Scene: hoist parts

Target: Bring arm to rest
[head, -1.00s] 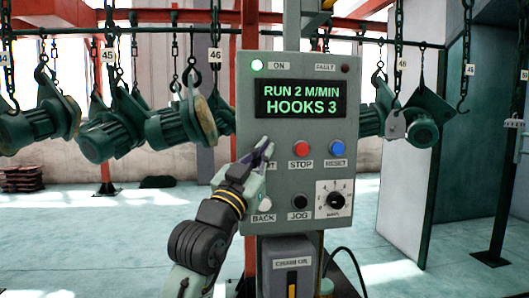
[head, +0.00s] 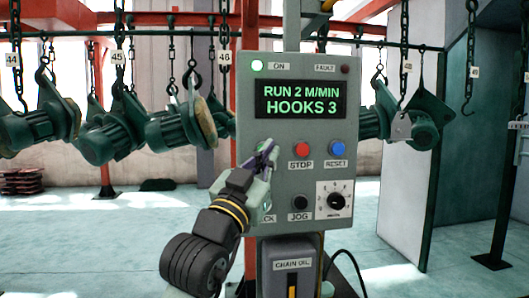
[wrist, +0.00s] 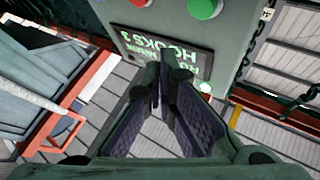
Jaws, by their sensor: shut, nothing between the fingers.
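My gripper (head: 266,155) is in front of the lower left part of the grey control panel (head: 245,100). Its fingers are shut and empty, and they cover most of the green button (head: 260,146) and its label. I cannot tell whether the fingertips touch the panel. The display (head: 300,99) reads RUN 2 M/MIN, HOOKS 3, and the ON lamp (head: 256,66) is lit green.
Green hoist motors (head: 112,135) hang from numbered chains behind the panel on both sides. A CHAIN OIL box (head: 293,266) sits below the panel. A grey cabinet (head: 408,160) stands at the right. The floor at the left (head: 80,230) is open.

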